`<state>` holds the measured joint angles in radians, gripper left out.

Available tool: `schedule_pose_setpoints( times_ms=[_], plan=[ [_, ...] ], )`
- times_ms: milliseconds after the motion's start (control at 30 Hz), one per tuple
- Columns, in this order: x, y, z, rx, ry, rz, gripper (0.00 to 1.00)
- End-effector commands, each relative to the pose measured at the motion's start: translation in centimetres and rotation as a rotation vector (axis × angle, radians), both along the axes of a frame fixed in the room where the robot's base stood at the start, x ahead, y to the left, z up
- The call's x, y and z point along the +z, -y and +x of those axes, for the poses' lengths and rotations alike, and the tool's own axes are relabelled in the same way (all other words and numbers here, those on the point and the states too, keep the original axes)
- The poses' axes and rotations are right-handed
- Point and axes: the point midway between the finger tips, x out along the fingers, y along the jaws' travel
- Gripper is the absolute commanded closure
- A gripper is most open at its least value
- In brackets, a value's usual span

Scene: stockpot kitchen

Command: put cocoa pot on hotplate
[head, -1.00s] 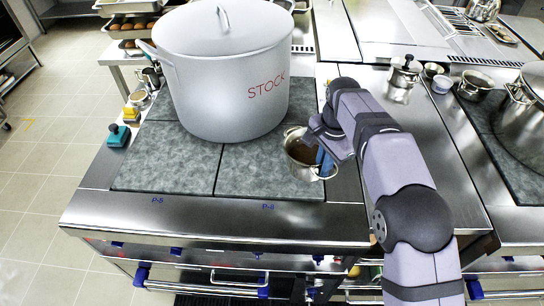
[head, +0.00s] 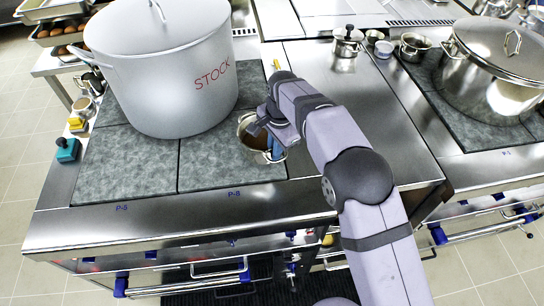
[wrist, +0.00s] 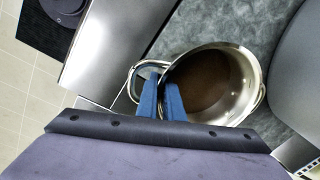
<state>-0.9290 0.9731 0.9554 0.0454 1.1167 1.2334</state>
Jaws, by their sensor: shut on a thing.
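The cocoa pot (head: 252,143) is a small open steel pot with brown liquid inside. It stands at the right edge of the grey hotplate (head: 232,166), on the plate marked P-8, beside the big stockpot. My gripper (head: 275,145) has blue fingers and is shut on the pot's right side. In the wrist view the blue fingers (wrist: 162,102) close at the rim and handle of the cocoa pot (wrist: 215,85), which looks upright. The head view does not clearly show whether its base touches the plate.
A large lidded pot marked STOCK (head: 165,75) covers the back plates, close to the cocoa pot. Bare plate lies at front left (head: 120,165). Steel counter (head: 360,110) is clear to the right. Another big pot (head: 490,75) stands on the right-hand stove.

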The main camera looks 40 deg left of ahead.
Motion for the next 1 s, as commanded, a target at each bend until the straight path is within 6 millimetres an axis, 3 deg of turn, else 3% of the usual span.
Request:
schedule_pose_setpoints(
  times_ms=[267,633,1000],
  plan=[
    [-0.5,-0.1,0.1,0.0,0.003,0.005,1.0],
    [-3.8,-0.1,0.1,0.001,0.003,0.004,1.0],
    [-4.2,-0.1,0.1,0.001,0.004,0.005,1.0]
  ],
)
